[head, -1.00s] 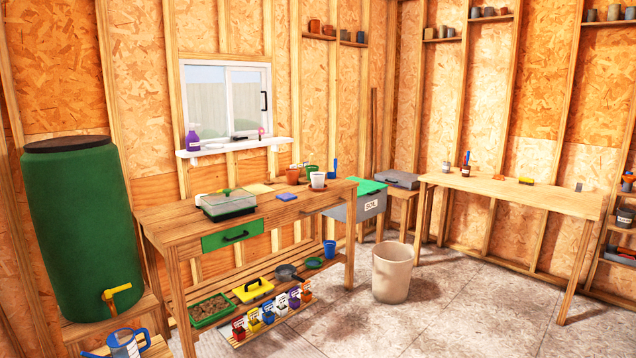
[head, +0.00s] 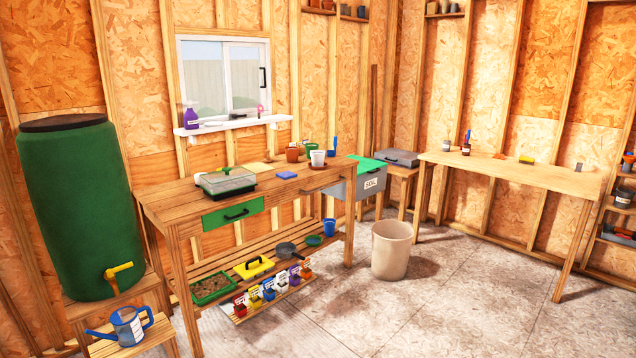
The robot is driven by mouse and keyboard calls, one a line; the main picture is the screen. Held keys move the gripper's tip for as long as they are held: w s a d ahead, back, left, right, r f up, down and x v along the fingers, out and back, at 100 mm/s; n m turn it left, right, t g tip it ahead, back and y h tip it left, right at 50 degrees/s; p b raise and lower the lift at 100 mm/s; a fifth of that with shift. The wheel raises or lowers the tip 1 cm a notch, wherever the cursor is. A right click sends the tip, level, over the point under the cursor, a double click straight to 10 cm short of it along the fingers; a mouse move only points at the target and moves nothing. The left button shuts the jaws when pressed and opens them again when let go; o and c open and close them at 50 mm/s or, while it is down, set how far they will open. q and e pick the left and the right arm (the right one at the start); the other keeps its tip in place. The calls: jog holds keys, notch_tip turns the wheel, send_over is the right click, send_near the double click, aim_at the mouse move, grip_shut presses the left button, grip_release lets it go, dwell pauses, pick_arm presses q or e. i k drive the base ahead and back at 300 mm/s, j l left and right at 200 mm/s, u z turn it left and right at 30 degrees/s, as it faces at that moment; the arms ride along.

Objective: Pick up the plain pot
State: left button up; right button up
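Several pots stand at the right end of the wooden potting bench (head: 170,203). One is a terracotta-coloured pot (head: 292,155), and to its right is a whitish pot (head: 318,158) on a brown saucer. A green pot (head: 311,148) stands just behind the whitish one and is partly hidden by it. I cannot tell for sure which one is the plain pot. Neither of my grippers is in view.
A seed tray with clear lid (head: 226,183) and a blue sponge-like block (head: 287,175) lie on the bench. A beige bin (head: 391,250) stands on the floor to its right. A watering can (head: 128,325) is at lower left. Floor in front is clear.

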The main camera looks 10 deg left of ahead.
aim_at(317, 156)
jog(key=i, duration=2.15)
jog(key=i+l, duration=0.1)
jog(key=i, duration=2.1)
jog(key=j+u, duration=0.05)
jog(key=j, duration=0.05)
